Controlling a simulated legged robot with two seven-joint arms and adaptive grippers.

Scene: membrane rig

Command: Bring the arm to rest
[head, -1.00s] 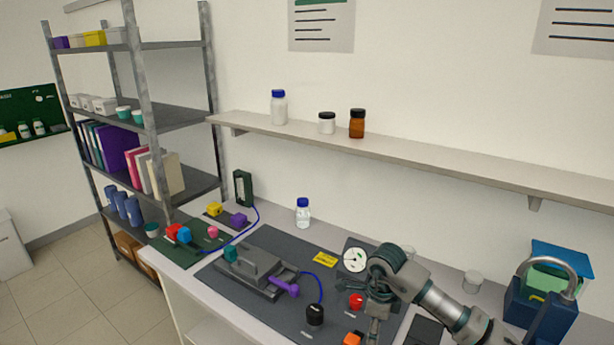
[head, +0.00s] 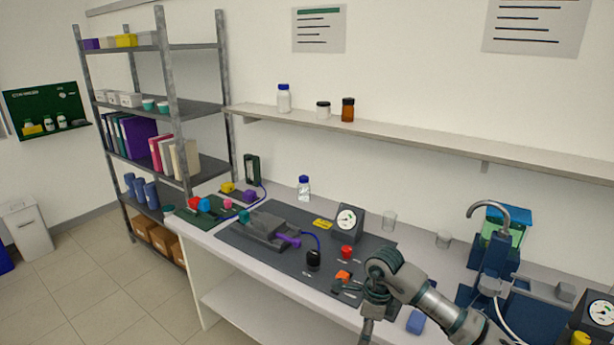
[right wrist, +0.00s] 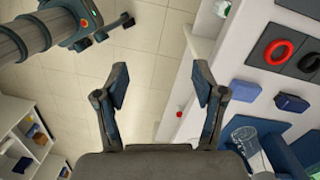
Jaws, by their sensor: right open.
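My right arm comes in from the lower right in the head view, bent at a grey-green joint. Its gripper (head: 367,330) points down near the bench's front edge and is partly cut off by the picture's bottom. In the right wrist view the right gripper (right wrist: 160,85) is open, with its two fingers wide apart, nothing between them and tiled floor beyond. The membrane rig, a grey block (head: 262,229) with a purple handle (head: 289,241), sits on a dark mat (head: 240,236), apart from the gripper. My left gripper is not in view.
A blue block (head: 416,322) lies right of the gripper. A blue station with a curved spout (head: 490,207) stands at right.

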